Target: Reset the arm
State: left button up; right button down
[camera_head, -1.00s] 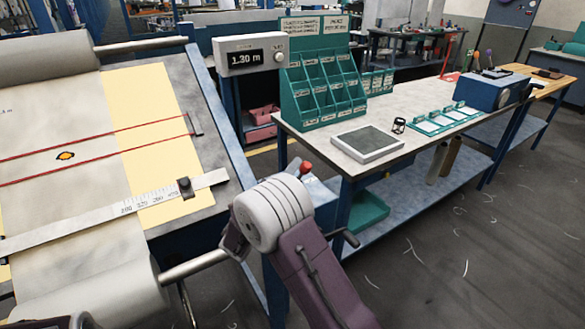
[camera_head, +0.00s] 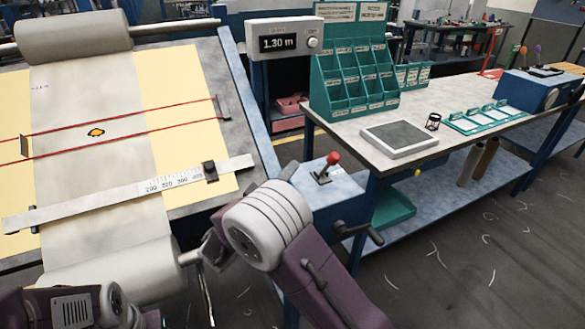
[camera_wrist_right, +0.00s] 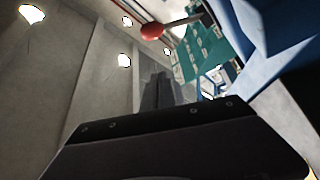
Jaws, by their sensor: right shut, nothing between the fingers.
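My right arm comes in from the lower right of the head view, bent over the front right corner of the loom (camera_head: 240,100). In the right wrist view my right gripper (camera_wrist_right: 156,82) is shut and empty, its dark fingers together and pointing away from the camera. In the head view its fingers are not clear. My left arm shows only as purple and dark links at the lower left; its gripper is not in view. A red-knobbed lever (camera_head: 333,158) stands right of the loom; its red ball (camera_wrist_right: 152,31) shows near the top of the right wrist view.
The loom carries pale cloth (camera_head: 90,110), red threads and a white ruler (camera_head: 130,193). A display (camera_head: 283,43) reads 1.30 m. The bench at right holds a green pigeonhole rack (camera_head: 352,75), a grey tray (camera_head: 400,138) and green card holders (camera_head: 487,117).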

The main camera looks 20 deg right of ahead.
jog(key=shift+d, duration=0.1)
jog(key=s+d+r+m+g+h+p, duration=0.2)
jog(key=s+d+r+m+g+p, duration=0.35)
jog(key=d+r, duration=0.4)
jog(key=s+d+f+g+y+p, duration=0.45)
jog(key=s+d+g+y, duration=0.2)
jog(key=s, duration=0.55)
jog(key=s+a+f+g+y+p, duration=0.1)
jog(key=s+a+f+g+y, duration=0.1)
jog(key=s+a+f+y, duration=0.75)
jog(key=w+a+f+n+t+y, duration=0.4)
jog(key=w+a+f+n, duration=0.1)
jog(key=a, duration=0.4)
jog(key=shift+w+f, duration=0.85)
jog(key=shift+w, duration=0.15)
